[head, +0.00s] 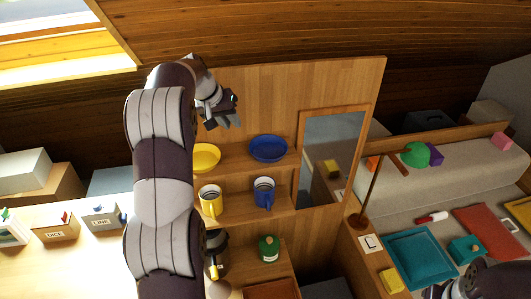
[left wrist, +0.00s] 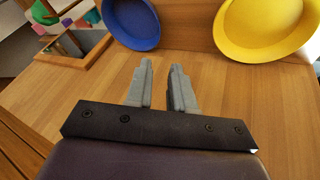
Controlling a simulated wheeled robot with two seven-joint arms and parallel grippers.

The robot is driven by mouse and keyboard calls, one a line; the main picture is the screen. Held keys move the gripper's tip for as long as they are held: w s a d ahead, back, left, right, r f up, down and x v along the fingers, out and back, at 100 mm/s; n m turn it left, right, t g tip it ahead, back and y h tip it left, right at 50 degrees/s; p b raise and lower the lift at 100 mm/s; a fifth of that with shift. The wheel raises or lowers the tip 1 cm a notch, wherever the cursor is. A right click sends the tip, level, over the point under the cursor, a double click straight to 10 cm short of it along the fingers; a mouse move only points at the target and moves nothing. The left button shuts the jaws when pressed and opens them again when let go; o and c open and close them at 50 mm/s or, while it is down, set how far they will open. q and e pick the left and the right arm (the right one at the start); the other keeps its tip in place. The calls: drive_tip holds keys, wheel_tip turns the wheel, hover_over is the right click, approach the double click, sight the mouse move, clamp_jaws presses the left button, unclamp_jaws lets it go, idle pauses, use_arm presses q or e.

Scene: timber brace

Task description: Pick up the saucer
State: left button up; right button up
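Two saucer-like dishes stand on the upper shelf: a yellow one (head: 205,157) on the left and a blue one (head: 268,149) on the right. In the left wrist view, the blue dish (left wrist: 131,22) is at upper left and the yellow dish (left wrist: 266,28) at upper right. My left gripper (head: 222,118) is above the shelf, apart from both dishes. In the left wrist view its two fingers (left wrist: 162,70) are parted with nothing between them. Only dark parts of my right arm show at the lower right of the head view; its fingers cannot be made out.
A yellow mug (head: 210,201) and a blue mug (head: 264,193) stand on the shelf below. A mirror-like panel (head: 331,150) is right of the shelves. A green jar (head: 268,248) stands lower. A teal tray (head: 418,259) lies at lower right.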

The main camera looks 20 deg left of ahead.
use_arm(q)
drive_tip(key=b, duration=0.2)
approach(254, 146)
use_arm(e)
wheel_tip(254, 146, down, 4)
drive_tip(key=w, duration=0.1)
use_arm(q)
drive_tip(key=shift+w+f+p, duration=0.3)
drive_tip(key=shift+w+p, duration=0.15)
drive_tip(key=shift+w, duration=0.1)
drive_tip(key=shift+w+f+p, duration=0.35)
drive_tip(key=shift+w+p, duration=0.05)
drive_tip(key=shift+w, duration=0.1)
drive_tip(key=f+p, duration=0.1)
drive_tip(key=p, duration=0.1)
drive_tip(key=d+f+p, duration=0.1)
drive_tip(key=p, duration=0.1)
drive_tip(key=shift+f, duration=0.3)
drive_tip(key=shift+w+f, duration=0.1)
drive_tip(key=shift+f, duration=0.3)
drive_tip(key=shift+w+d+f, duration=0.1)
drive_tip(key=shift+w+f, duration=0.3)
drive_tip(key=shift+w, duration=0.2)
drive_tip(key=shift+c, duration=1.3)
clamp_jaws()
drive_tip(key=shift+s+r, duration=0.15)
drive_tip(key=shift+s, duration=0.2)
use_arm(e)
drive_tip(key=r, duration=0.6)
drive_tip(key=shift+w, duration=0.35)
